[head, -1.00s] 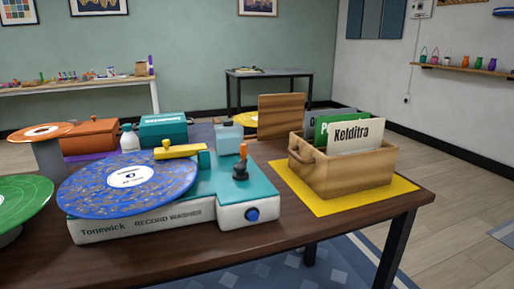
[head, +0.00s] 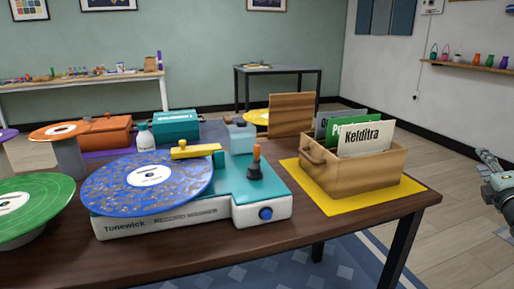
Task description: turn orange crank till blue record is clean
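The blue record (head: 140,196) lies flat on the record washer (head: 165,223), with brownish specks spread over its surface and a white label at its centre. A yellow arm (head: 193,150) reaches over its back edge. The orange crank (head: 256,152) stands upright on a dark base on the washer's teal top, right of the record. My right gripper (head: 487,160) shows at the right edge, partly cut off, beyond the table's right end and far from the crank. Whether its fingers are open is unclear. My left gripper is out of view.
A wooden crate (head: 378,175) of record sleeves stands on a yellow mat (head: 333,206) right of the washer. A green record (head: 45,197) on a stand is at the left. An orange record (head: 60,131), a jug (head: 145,139) and boxes stand behind. The table's front right is bare.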

